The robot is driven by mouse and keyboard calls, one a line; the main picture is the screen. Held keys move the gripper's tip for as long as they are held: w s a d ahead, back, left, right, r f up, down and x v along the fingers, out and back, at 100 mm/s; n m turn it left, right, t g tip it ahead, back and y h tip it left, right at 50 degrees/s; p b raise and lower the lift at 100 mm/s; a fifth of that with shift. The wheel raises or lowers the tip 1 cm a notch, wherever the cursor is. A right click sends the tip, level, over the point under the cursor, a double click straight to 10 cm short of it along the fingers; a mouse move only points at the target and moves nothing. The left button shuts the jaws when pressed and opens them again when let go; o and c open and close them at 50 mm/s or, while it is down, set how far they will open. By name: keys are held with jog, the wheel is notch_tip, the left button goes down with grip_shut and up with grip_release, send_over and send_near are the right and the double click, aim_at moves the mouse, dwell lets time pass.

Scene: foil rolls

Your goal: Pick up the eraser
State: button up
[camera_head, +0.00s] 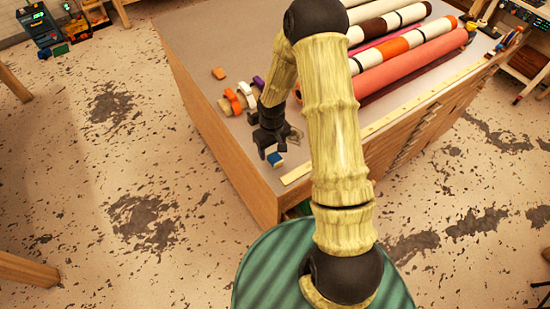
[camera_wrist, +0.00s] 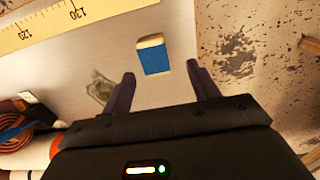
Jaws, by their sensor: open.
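The eraser (camera_head: 275,159) is a small block with a blue sleeve and a pale end. It lies on the grey table top near the table's front left corner. In the wrist view the eraser (camera_wrist: 153,57) lies ahead of the fingertips, roughly between their lines. My gripper (camera_head: 266,143) is just behind the eraser in the head view. In the wrist view my gripper (camera_wrist: 161,73) is open with nothing between its fingers.
A yellow ruler strip (camera_head: 410,118) runs along the table's front edge. Tape rolls (camera_head: 234,101) and an orange block (camera_head: 219,73) lie to the left. Large rolls (camera_head: 415,62) fill the back right. The table edge (camera_head: 222,150) drops to the floor near the eraser.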

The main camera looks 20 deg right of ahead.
aim_at(275, 157)
jog(key=shift+d, duration=0.1)
jog(key=shift+s+f+p, duration=0.1)
jog(key=shift+f+p, duration=0.2)
jog(key=shift+p, duration=0.1)
jog(key=shift+d+f+p, duration=0.2)
jog(key=shift+f+p, duration=0.35)
jog(key=shift+f, duration=0.6)
jog(key=shift+d+f+p, duration=0.15)
jog(key=shift+f+p, duration=0.35)
jog(key=shift+f, duration=0.65)
jog(key=c, duration=1.2)
jog(key=shift+o, duration=0.2)
jog(key=shift+r, duration=0.1)
notch_tip(275, 157, up, 10)
jog(key=b, duration=0.3)
